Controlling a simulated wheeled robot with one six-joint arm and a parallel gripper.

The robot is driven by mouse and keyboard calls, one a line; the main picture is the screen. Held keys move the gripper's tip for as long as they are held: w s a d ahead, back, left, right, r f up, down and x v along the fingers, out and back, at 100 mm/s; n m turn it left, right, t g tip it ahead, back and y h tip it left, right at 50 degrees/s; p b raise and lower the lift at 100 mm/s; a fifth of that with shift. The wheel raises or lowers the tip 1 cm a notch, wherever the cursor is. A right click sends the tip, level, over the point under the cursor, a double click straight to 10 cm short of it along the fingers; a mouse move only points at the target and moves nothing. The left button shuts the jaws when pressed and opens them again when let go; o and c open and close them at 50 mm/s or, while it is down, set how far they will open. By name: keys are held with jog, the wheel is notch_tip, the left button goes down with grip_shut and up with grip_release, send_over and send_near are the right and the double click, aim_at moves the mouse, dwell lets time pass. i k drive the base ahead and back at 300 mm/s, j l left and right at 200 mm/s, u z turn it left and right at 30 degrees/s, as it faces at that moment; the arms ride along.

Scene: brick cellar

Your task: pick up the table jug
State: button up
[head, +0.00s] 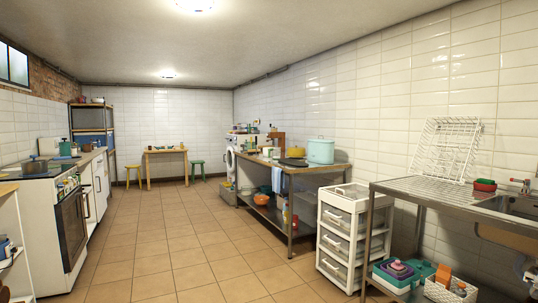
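I cannot make out a table jug for certain. A small wooden table (165,152) stands against the far wall with several tiny items on it, too small to tell apart. A long metal worktable (340,168) on the right carries a turquoise lidded pot (320,150), a dark flat pan (293,162) and several smaller things, partly hiding one another. My gripper is not in view.
A tiled floor aisle (190,240) runs clear down the middle. A stove (55,215) and counters line the left. A white drawer cart (340,238) and a metal sink unit (450,197) stand at the right. Two stools, one yellow (133,168), one green (197,164), flank the far table.

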aim_at(277, 150)
jog(key=i+j+u, duration=0.3)
jog(key=i+u, duration=0.15)
jog(key=i, duration=0.35)
jog(key=i+u, duration=0.5)
jog(key=i, duration=2)
jog(key=i+z, duration=0.1)
jog(key=i, duration=0.45)
jog(key=i+j+z, duration=0.15)
jog(key=i, duration=0.4)
jog(key=i+j+z, duration=0.1)
jog(key=i, duration=0.45)
